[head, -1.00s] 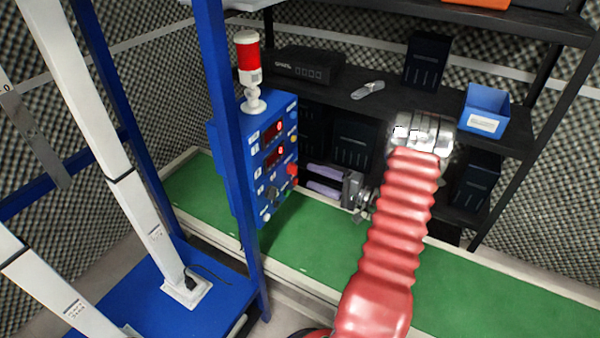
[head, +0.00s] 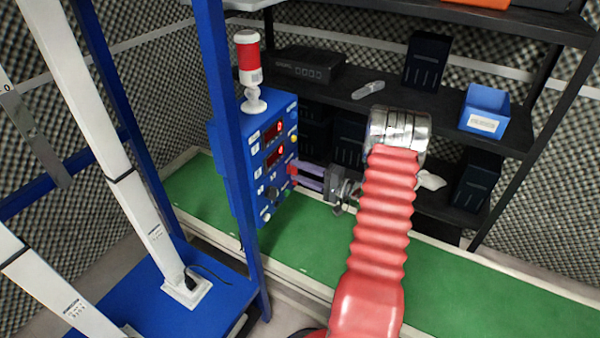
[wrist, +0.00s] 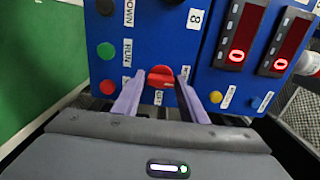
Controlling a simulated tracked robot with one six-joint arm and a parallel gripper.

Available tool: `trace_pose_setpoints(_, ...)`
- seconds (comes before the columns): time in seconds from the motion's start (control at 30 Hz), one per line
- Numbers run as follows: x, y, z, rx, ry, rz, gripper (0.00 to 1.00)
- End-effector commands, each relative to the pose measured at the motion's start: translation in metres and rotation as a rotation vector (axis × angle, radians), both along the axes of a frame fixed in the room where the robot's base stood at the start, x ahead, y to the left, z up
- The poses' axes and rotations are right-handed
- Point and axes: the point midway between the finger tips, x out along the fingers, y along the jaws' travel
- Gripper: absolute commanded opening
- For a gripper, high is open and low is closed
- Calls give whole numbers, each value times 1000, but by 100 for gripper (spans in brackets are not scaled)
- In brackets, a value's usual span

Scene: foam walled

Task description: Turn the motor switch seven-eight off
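The blue control box (head: 262,203) stands on the green surface, with its front panel facing my gripper. My gripper (wrist: 160,84) is open, with one lilac finger on each side of the red knob. Small gaps seem to show between the fingertips and the knob. In the head view my gripper (head: 297,176) reaches the panel from the right. The labels beside the knob are partly covered and I cannot read its number.
Close by on the panel are a green button (wrist: 105,51), a black knob (wrist: 105,6), a yellow button (wrist: 228,97) and lit red displays (wrist: 241,34). A blue post (head: 236,150) stands just left of the box. A dark shelf (head: 400,105) stands behind my arm.

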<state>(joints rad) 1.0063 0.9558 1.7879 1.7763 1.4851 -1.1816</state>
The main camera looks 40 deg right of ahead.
Motion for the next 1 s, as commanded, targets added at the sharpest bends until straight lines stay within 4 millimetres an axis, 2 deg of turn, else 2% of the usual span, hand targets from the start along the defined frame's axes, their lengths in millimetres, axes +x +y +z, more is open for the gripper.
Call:
trace_pose_setpoints(0.03,0,0,0,0,0,0,35)
trace_pose_setpoints(0.4,0,0,-1,0,2,-1,10)
trace_pose_setpoints(0.77,-1,0,-2,44,19,-1,10)
trace_pose_setpoints(1.0,-1,0,-2,161,61,-2,10)
